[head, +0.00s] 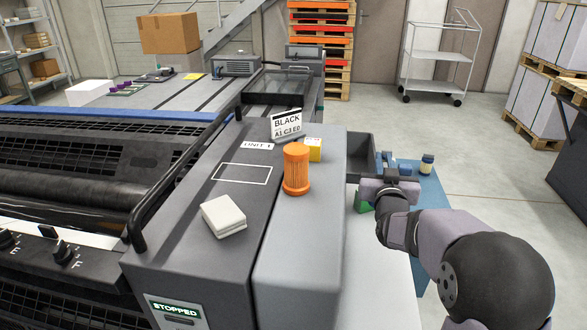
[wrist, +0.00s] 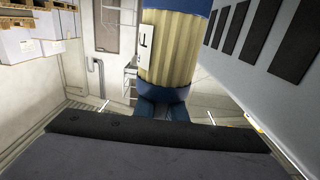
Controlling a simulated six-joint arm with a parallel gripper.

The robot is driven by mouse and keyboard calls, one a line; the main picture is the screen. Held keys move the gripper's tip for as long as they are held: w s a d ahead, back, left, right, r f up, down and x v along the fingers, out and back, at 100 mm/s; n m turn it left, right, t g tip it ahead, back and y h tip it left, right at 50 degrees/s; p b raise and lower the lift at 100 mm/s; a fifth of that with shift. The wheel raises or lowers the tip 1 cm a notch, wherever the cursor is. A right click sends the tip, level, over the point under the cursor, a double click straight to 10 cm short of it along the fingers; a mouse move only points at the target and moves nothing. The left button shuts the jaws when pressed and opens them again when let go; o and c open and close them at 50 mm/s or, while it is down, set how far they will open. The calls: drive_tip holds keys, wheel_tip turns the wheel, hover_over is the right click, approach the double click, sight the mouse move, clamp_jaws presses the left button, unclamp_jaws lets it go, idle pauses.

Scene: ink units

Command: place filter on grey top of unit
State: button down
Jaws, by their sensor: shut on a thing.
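In the wrist view a cream pleated filter (wrist: 172,45) with blue end bands and a white label fills the upper middle. Its upper end is cut off by the frame. My gripper (wrist: 163,110) is shut on it near its lower blue band. In the head view my gripper (head: 390,163) is right of the unit, low beside a dark open tray, and its grip is too small to make out. The unit's grey top (head: 200,262) bears an empty white outlined rectangle (head: 243,173). An orange pleated cylinder (head: 296,170) stands upright on the lighter section to its right.
A pale block (head: 223,216) lies in front of the outline. A BLACK sign (head: 286,124) and a yellow box (head: 314,149) stand behind. A small jar (head: 427,164) with a dark blue cap is on the blue table (head: 432,200). A rail (head: 137,225) edges the unit's left.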

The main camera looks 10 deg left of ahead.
drive_tip(key=s+a+r+m+h+p, duration=0.1)
drive_tip(key=a+r+h+p, duration=0.15)
drive_tip(key=a+r, duration=0.5)
drive_tip(key=a+r+m+g+h+p, duration=0.15)
drive_tip(key=a+r+p, duration=0.25)
drive_tip(key=r, duration=0.6)
drive_tip(key=s+a+r+m+h+p, duration=0.1)
drive_tip(key=a+r+m+h+p, duration=0.1)
drive_tip(key=a+r+p, duration=0.5)
drive_tip(key=w+a+f+n+t+y+p, duration=0.1)
drive_tip(key=a+f+n+y+p, duration=0.15)
drive_tip(key=a, duration=0.35)
drive_tip(key=a+f+n+t+y+p, duration=0.1)
drive_tip(key=a+n+y+p, duration=0.1)
drive_tip(key=a+y, duration=0.3)
wheel_tip(320, 180, down, 10)
drive_tip(key=h+p, duration=0.1)
drive_tip(key=p, duration=0.1)
drive_tip(key=shift+w+a+f, duration=0.2)
drive_tip(key=shift+a+f, duration=0.05)
drive_tip(key=shift+a, duration=0.2)
drive_tip(key=shift+g+h, duration=0.25)
drive_tip(key=shift+f, duration=0.15)
drive_tip(key=c, duration=1.8)
unclamp_jaws()
drive_tip(key=shift+f, duration=0.1)
